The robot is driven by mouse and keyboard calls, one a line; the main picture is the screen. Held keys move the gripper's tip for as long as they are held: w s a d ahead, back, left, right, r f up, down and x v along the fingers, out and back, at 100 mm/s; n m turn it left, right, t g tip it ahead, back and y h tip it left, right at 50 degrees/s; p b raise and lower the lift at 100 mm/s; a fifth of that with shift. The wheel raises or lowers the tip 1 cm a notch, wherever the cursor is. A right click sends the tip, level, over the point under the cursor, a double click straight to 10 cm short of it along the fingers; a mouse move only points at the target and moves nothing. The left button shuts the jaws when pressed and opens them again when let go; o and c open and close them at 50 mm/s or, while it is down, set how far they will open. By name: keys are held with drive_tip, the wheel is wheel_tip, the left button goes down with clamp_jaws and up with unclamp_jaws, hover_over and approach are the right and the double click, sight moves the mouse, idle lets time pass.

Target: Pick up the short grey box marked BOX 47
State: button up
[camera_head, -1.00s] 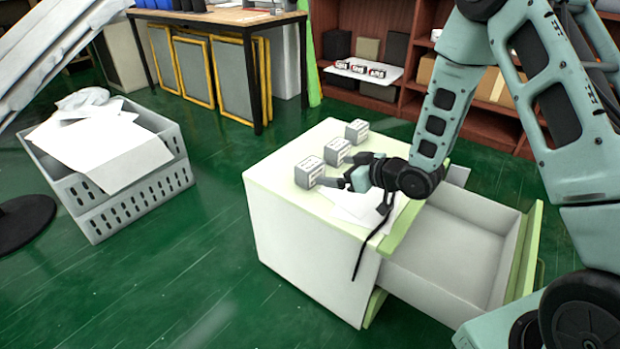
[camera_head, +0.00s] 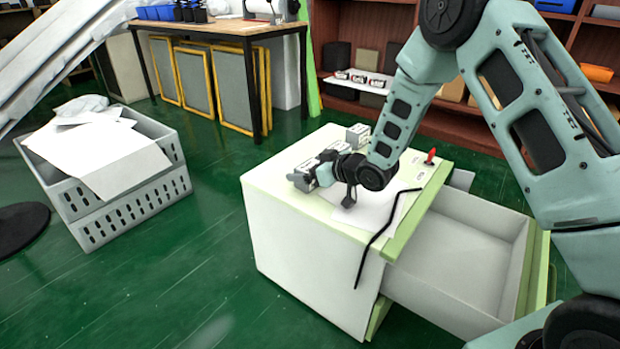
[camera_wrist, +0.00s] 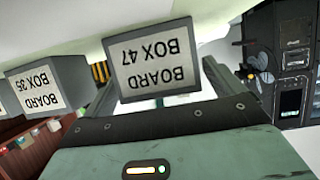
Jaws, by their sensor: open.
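The short grey box marked BOX 47 (camera_wrist: 152,62) shows upside down in the middle of the wrist view, its white label facing the camera. In the head view it appears to be the nearest box (camera_head: 301,181) on the white cabinet top, partly hidden by my gripper (camera_head: 315,172). My gripper is open, low over the cabinet top, with its fingers on either side of BOX 47 in the wrist view. I cannot tell whether they touch it. A similar box marked BOX 35 (camera_wrist: 42,86) stands beside it, at picture left.
The white cabinet (camera_head: 300,255) has an open, empty drawer (camera_head: 455,262) at its right. A farther grey box (camera_head: 357,134) stands on its top, near white paper and a black strap (camera_head: 376,238). A grey crate (camera_head: 130,205) with paper stands on the floor at left.

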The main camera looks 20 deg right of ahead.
drive_tip(key=c, duration=1.1)
drive_tip(key=shift+c, duration=0.2)
